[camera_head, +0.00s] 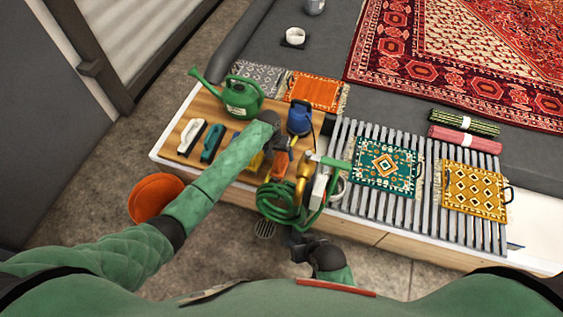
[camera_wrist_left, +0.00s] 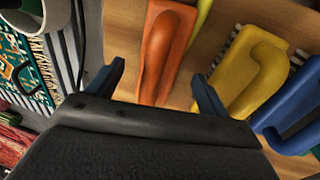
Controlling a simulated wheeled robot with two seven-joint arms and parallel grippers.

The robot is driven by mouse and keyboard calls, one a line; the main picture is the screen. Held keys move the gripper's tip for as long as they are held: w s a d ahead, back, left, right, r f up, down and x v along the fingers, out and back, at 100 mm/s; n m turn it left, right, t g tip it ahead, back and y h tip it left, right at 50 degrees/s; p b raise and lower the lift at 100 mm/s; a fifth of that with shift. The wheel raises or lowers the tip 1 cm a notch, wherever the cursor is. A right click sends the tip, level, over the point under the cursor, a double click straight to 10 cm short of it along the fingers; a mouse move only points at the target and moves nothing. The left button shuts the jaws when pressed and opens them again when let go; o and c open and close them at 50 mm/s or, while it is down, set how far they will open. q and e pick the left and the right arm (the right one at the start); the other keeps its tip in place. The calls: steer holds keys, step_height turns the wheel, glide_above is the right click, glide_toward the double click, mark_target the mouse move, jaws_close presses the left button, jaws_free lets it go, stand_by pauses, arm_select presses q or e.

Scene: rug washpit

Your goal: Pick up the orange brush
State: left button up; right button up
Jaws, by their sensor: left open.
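The orange brush (camera_wrist_left: 165,50) lies on the wooden board, its handle up, in the left wrist view. In the head view its orange part (camera_head: 281,161) shows just below my left gripper (camera_head: 276,140), which partly hides it. In the left wrist view my left gripper (camera_wrist_left: 158,82) is open, one finger on each side of the brush's near end, with nothing held. Whether the fingers touch it, I cannot tell. My right gripper (camera_head: 302,246) is low in the head view, in front of the bench by the green hose; its jaws are not clear.
A yellow brush (camera_wrist_left: 250,78) and a blue brush (camera_wrist_left: 292,108) lie close beside the orange one. A green watering can (camera_head: 241,98), a blue container (camera_head: 300,117) and a coiled green hose (camera_head: 284,207) crowd the area. A slatted rack (camera_head: 408,210) holds small rugs at right.

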arm_select(q)
steer(key=shift+s+d+f, duration=0.1)
steer(key=shift+d+f, duration=0.05)
steer(key=shift+f, duration=0.45)
steer(key=shift+d+f, duration=0.1)
steer(key=shift+f, duration=0.45)
steer(key=c, duration=1.2)
steer(key=shift+r, duration=0.1)
steer(key=shift+c, duration=0.2)
step_height(320, 180, up, 10)
steer(key=shift+f, duration=0.1)
